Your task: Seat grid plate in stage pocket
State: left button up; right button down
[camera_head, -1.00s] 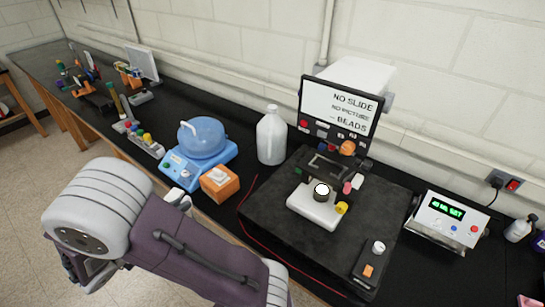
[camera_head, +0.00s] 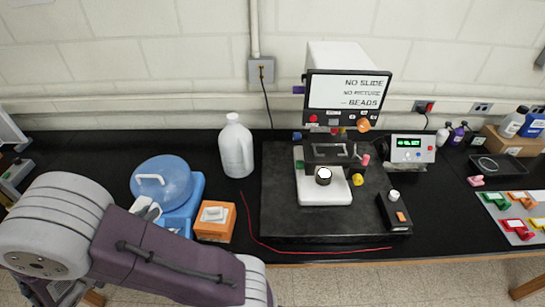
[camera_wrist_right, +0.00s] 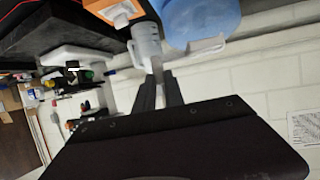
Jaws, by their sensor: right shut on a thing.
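The microscope-like stage (camera_head: 330,152) stands on a dark slab, with a white base below it and a screen above. Its dark top has a pale-outlined rectangular recess, which is the pocket; it looks empty from here. In the right wrist view my right gripper (camera_wrist_right: 159,78) is shut on a thin pale piece (camera_wrist_right: 157,66), seen nearly edge-on; I take it for the grid plate. The gripper is held up in front of the bench, apart from the stage. My left gripper is not in view. An arm of mine crosses the lower left of the head view.
A white jug (camera_head: 236,148), a blue domed device (camera_head: 162,180) and an orange block (camera_head: 214,222) stand left of the dark slab (camera_head: 283,208). A black control box (camera_head: 394,212) sits on the slab's right. A red cable (camera_head: 300,249) runs along its front. A display unit (camera_head: 408,150) stands behind right.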

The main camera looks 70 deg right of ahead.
aim_at(332, 157)
jog(key=z, duration=0.45)
jog(key=i+j+z, duration=0.1)
jog(key=z, duration=0.75)
jog(key=i+j+z, duration=0.1)
jog(key=z, duration=0.35)
jog(key=j+z, duration=0.1)
jog(key=z, duration=0.3)
jog(key=j+z, duration=0.1)
jog(key=z, duration=0.35)
jog(key=i, duration=0.55)
